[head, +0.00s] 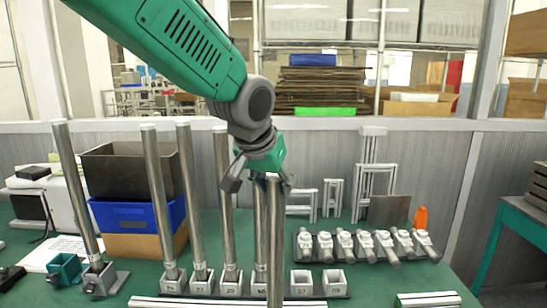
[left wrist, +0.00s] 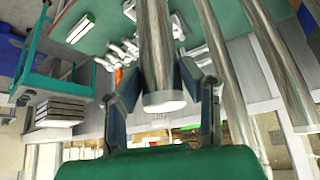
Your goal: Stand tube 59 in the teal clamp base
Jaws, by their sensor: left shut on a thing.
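My left gripper (head: 258,182) comes down from the upper left and is shut on a steel tube (head: 275,245) near its white-capped top. I take this for tube 59, but no number on it is readable. The tube hangs roughly upright in front of the socket row, its lower end cut off by the frame. The left wrist view shows the tube (left wrist: 155,50) and its white end between the fingers (left wrist: 163,95). The teal clamp base (head: 65,270) sits at the left on the green table, with no tube in it. My right gripper is not in view.
Several tubes (head: 193,200) stand in numbered grey sockets; two sockets (head: 318,280) at the right are empty. Another tube (head: 78,190) stands in a grey base (head: 103,280) beside the teal one. Blue and black bins (head: 135,215) are behind. Small clamps (head: 365,243) lie right.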

